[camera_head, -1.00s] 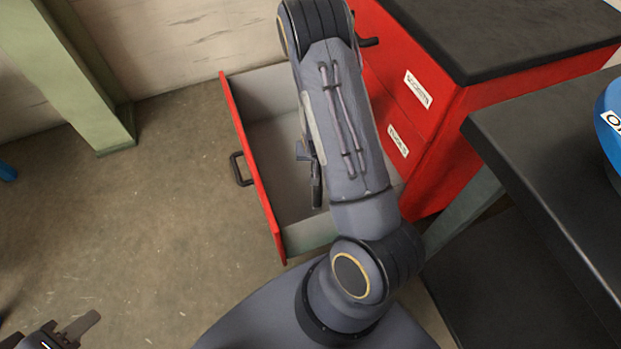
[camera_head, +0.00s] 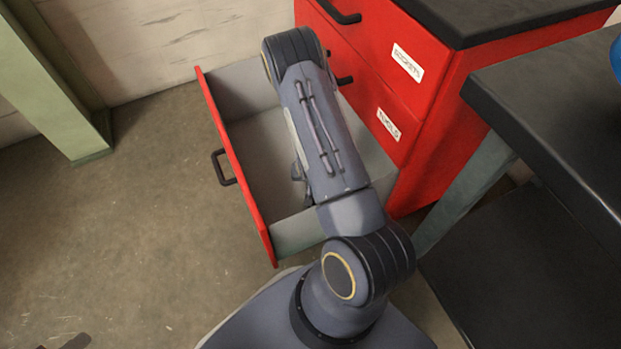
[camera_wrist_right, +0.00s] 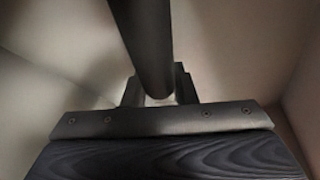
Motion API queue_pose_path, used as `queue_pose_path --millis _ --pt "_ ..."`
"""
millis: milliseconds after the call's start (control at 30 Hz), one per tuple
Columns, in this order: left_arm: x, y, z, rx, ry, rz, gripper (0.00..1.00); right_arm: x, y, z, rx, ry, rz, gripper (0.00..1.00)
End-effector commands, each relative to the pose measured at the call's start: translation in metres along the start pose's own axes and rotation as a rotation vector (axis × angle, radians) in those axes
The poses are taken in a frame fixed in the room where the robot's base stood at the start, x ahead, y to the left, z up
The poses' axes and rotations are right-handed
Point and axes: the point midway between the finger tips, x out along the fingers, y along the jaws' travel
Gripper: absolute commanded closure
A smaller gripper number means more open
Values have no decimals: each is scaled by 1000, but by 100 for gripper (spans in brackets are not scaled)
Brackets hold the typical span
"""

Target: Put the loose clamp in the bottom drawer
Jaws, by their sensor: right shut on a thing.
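The bottom drawer (camera_head: 290,232) of the red cabinet stands open, and its visible floor is bare. My right arm reaches down over it. My right gripper (camera_wrist_right: 158,92) is shut on a dark bar-shaped thing, taken to be the clamp (camera_wrist_right: 142,35), which runs up out of the right wrist view. Pale walls like the drawer's surround it there. In the head view the right gripper is mostly hidden behind my arm, and I cannot tell whether the clamp touches the drawer floor. A dark tip of my left gripper (camera_head: 76,342) shows at the bottom left edge.
The red cabinet (camera_head: 440,110) has closed upper drawers with labels and a black top. A dark bench (camera_head: 545,120) stands close on the right. A green post (camera_head: 60,90) stands at the left. The floor left of the drawer is clear.

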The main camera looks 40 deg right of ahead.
Motion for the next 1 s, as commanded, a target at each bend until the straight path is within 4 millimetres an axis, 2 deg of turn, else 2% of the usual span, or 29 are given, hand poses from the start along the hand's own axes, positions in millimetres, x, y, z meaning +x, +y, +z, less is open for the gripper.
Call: queue_pose_path --millis 300,333,500,833,1000 --pt "2 -1 1 0 0 0 64 3 0 0 1 4 -1 100" --pt "2 -1 1 0 0 0 64 3 0 1 1 2 -1 72" --pt "1 -1 1 0 0 0 64 2 0 0 1 1 0 53" --pt "-2 1 -1 0 0 0 64 -3 0 -1 1 1 0 53" --pt "-12 5 -6 0 0 0 64 -31 0 -2 1 0 0 53"
